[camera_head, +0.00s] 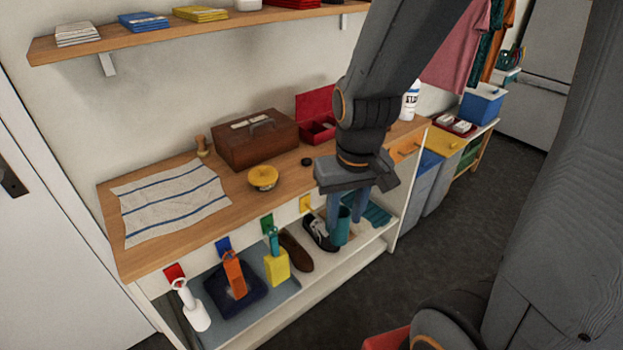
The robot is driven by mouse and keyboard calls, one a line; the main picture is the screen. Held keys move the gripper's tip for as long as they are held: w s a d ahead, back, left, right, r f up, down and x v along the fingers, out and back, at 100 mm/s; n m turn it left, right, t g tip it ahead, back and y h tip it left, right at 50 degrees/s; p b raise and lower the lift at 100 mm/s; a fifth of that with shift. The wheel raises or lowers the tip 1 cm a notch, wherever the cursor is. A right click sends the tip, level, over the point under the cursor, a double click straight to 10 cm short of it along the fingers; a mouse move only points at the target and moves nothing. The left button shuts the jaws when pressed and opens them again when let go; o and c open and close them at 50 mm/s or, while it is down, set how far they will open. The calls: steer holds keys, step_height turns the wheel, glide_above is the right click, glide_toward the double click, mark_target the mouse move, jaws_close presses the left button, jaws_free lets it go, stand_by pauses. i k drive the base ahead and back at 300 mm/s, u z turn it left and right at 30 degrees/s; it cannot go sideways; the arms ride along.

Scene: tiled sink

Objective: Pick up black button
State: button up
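A small round black button (306,161) lies flat on the wooden bench top, left of my wrist and right of a yellow round tin. My gripper (347,214) points down in front of the bench's front edge, to the right of the button and apart from it. Its two fingers stand apart. A teal cylinder (341,226) shows at the fingertips, seemingly beyond them; I cannot tell its exact distance. The button is fully visible.
The yellow tin (263,177), brown wooden box (256,138) and open red box (317,116) stand around the button. A striped cloth (173,202) covers the bench's left. Bare wood lies near the button.

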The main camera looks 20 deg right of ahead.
mark_target(306, 162)
steer(key=z, duration=0.4)
steer(key=i, duration=0.85)
steer(key=z, duration=0.5)
